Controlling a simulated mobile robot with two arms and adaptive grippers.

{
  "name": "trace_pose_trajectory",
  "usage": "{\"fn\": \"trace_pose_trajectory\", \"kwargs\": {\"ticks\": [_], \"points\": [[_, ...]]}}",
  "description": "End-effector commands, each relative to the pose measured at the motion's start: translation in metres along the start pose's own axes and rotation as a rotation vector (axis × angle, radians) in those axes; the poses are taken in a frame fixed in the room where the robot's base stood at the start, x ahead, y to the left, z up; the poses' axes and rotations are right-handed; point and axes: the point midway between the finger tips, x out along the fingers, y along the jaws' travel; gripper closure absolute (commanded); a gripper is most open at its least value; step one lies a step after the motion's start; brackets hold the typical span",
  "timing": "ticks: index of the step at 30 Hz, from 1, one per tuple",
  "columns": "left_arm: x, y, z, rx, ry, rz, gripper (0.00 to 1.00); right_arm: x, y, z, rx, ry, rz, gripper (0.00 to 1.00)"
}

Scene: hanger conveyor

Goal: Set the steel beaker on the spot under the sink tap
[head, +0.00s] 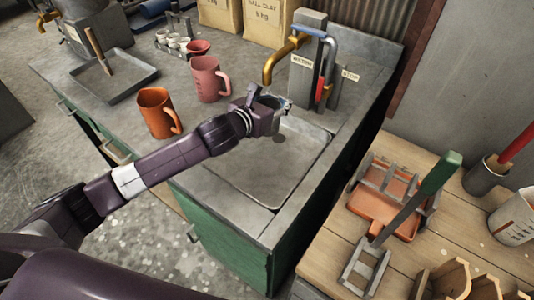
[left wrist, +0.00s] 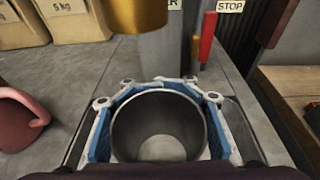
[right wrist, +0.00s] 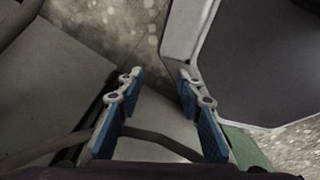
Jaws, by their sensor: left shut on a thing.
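The steel beaker (left wrist: 160,125) shows in the left wrist view as a round grey cup seen from above, its inside empty. My left gripper (left wrist: 160,92) is shut around it, with the blue finger pads on both sides. In the head view my left gripper (head: 273,108) is over the back of the sink basin (head: 255,180), just below the brass tap (head: 282,58), and mostly hides the beaker. The tap's spout end (left wrist: 137,14) shows just beyond the beaker's rim. A dark round mark (head: 279,138) shows on the basin. My right gripper (right wrist: 160,88) is open and empty.
An orange mug (head: 157,112) and a pink mug (head: 206,79) stand left of the sink. A grey tray (head: 112,80) lies farther left. A red lever (head: 320,90) is beside the tap. A wooden bench (head: 450,235) with tools is at right.

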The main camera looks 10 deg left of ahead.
Motion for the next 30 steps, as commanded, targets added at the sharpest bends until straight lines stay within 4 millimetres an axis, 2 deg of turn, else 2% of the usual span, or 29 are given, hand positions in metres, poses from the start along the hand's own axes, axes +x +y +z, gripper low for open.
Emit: {"fn": "trace_pose_trajectory", "kwargs": {"ticks": [2,10,17,22,30], "points": [[0.002,0.003,-0.004,0.000,0.002,-0.007,1.00,0.002,0.000,0.000,0.000,0.000,0.001,0.67],[0.016,0.003,-0.049,-0.001,0.005,-0.010,1.00,0.003,0.000,0.000,-0.001,0.000,0.000,0.67],[0.022,0.003,-0.065,0.001,0.002,-0.010,1.00,0.004,-0.001,0.000,-0.003,0.000,-0.001,0.67],[0.029,0.002,-0.090,-0.002,0.004,-0.009,1.00,0.005,-0.002,0.001,-0.004,0.000,-0.002,0.67],[0.031,0.003,-0.093,0.003,0.000,-0.010,1.00,0.005,-0.004,0.000,-0.003,0.000,-0.005,0.67]]}}
